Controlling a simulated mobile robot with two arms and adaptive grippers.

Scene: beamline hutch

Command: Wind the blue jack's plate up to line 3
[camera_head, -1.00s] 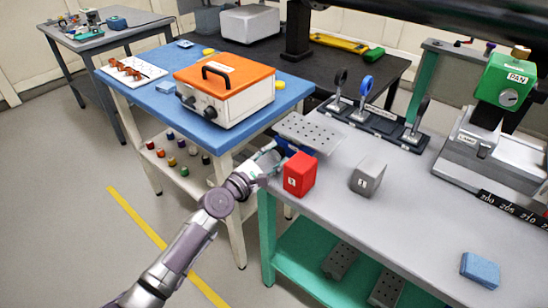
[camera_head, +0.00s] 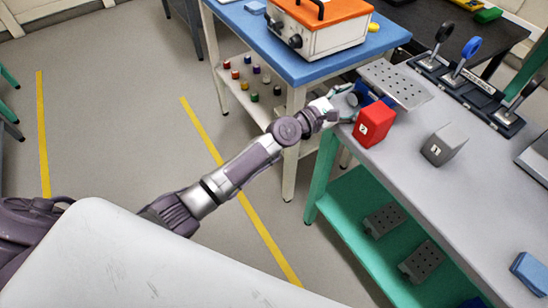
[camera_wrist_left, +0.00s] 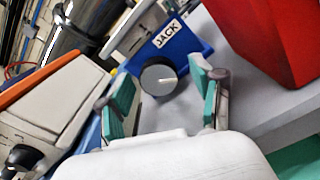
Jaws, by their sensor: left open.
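The blue jack (camera_head: 366,94) stands at the left end of the grey bench, under its perforated metal plate (camera_head: 396,84). In the left wrist view its blue body (camera_wrist_left: 178,50) bears a "JACK" label and a dark round knob (camera_wrist_left: 158,77) with a pale mark. My left gripper (camera_head: 347,97) is at the jack's knob side. In the wrist view its open teal-padded fingers (camera_wrist_left: 163,92) stand on either side of the knob, with gaps visible; contact cannot be told. The lines for the plate's height are not readable. My right gripper is out of view.
A red numbered block (camera_head: 374,124) sits close beside the jack, near my left gripper. A grey block (camera_head: 443,146) stands farther right on the bench (camera_head: 420,195). An orange-topped box (camera_head: 318,28) is on the blue table behind. The bench's front middle is clear.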

